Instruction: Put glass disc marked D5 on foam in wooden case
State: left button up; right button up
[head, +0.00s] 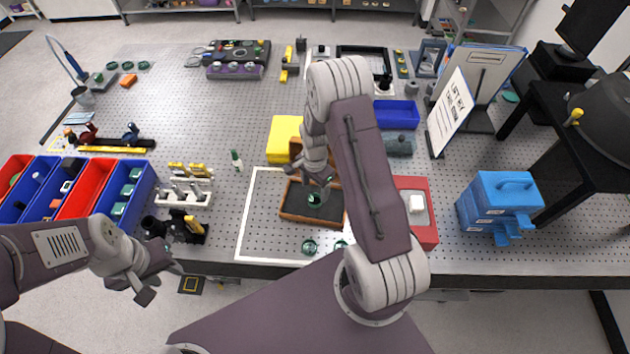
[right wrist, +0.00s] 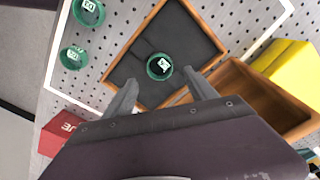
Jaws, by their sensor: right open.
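The wooden case (head: 283,213) lies inside the white outline near the table's front edge, with dark foam (head: 327,213) inside; its rim (right wrist: 180,8) also shows in the right wrist view. A green-rimmed glass disc (head: 314,198) with a white label rests flat on the foam (right wrist: 190,40); its mark is too small to read surely. The disc (right wrist: 159,66) sits just ahead of my right gripper (right wrist: 160,82), which is open, empty and above the case. Two more glass discs (right wrist: 88,10) (right wrist: 74,56) lie outside the case. My left gripper (head: 161,281) is open and empty before the table edge.
A brown open wooden part (right wrist: 262,88) adjoins the case, beside a yellow block (head: 284,136). A red box (head: 425,228) stands right of the case. Red and blue bins (head: 92,190) and a tool rack (head: 184,192) stand left. The perforated table between is mostly clear.

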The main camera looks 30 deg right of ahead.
aim_at(315, 199)
jog(key=s+a+r+n+t+b, duration=0.1)
jog(key=s+a+r+n, duration=0.3)
jog(key=s+r+n, duration=0.3)
jog(key=s+a+r+n, duration=0.4)
jog(key=s+r+n, duration=0.3)
notch_tip(315, 199, down, 11)
jog(key=w+b, duration=0.1)
jog(key=b, duration=1)
jog(key=shift+w+d, duration=0.2)
jog(key=shift+d, duration=0.05)
jog(key=shift+s+f, duration=0.1)
jog(key=shift+c, duration=0.4)
